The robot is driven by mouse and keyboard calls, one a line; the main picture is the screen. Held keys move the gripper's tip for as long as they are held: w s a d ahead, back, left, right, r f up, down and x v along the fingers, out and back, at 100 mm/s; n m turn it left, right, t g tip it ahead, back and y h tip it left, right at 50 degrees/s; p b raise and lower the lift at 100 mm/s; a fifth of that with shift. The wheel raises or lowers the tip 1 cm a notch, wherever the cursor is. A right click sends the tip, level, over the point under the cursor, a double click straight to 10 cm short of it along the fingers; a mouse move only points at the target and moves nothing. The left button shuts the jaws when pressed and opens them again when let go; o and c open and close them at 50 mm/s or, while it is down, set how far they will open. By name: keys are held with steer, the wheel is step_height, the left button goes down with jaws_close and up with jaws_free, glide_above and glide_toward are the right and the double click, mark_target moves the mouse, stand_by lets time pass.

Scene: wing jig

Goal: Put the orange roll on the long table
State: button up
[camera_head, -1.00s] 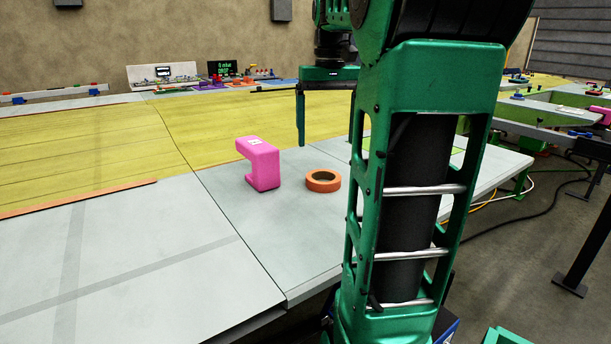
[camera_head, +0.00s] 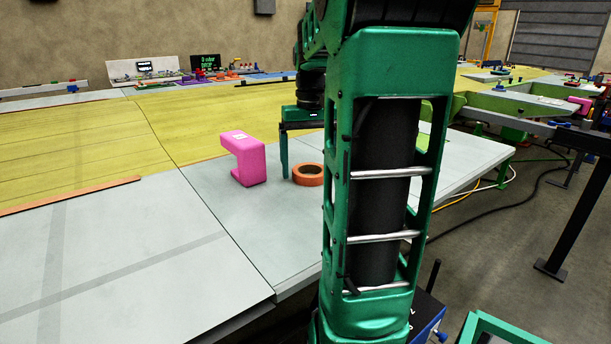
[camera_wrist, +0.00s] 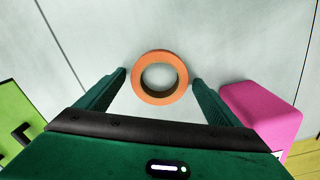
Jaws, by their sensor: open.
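The orange roll (camera_head: 307,175) lies flat on the pale grey top of the long table (camera_head: 225,215), just right of a pink C-shaped block. It also shows in the wrist view (camera_wrist: 160,98) as a full ring. My gripper (camera_wrist: 160,78) is open, with one green finger on either side of the roll's near part in that view. Nothing is held. In the head view one finger (camera_head: 284,158) stands by the roll's left side, and my arm hides the other finger. I cannot tell whether the fingers touch the roll.
The pink block (camera_head: 243,158) stands close to the roll, and in the wrist view (camera_wrist: 262,110) it is right beside the right finger. A green patch (camera_wrist: 18,115) lies at left there. Yellow panels (camera_head: 90,140) cover the table's farther part. The grey front area is clear.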

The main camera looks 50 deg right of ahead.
steer(key=shift+f, duration=0.15)
steer(key=c, duration=1.2)
steer(key=shift+c, duration=0.2)
step_height(320, 180, up, 4)
steer(key=shift+r, duration=0.2)
steer(key=s+a+r, duration=0.5)
steer(key=s+r, duration=0.1)
steer(key=s, duration=0.4)
steer(key=shift+s+a+r, duration=0.15)
steer(key=shift+s+r, duration=0.1)
steer(key=shift+r, duration=0.05)
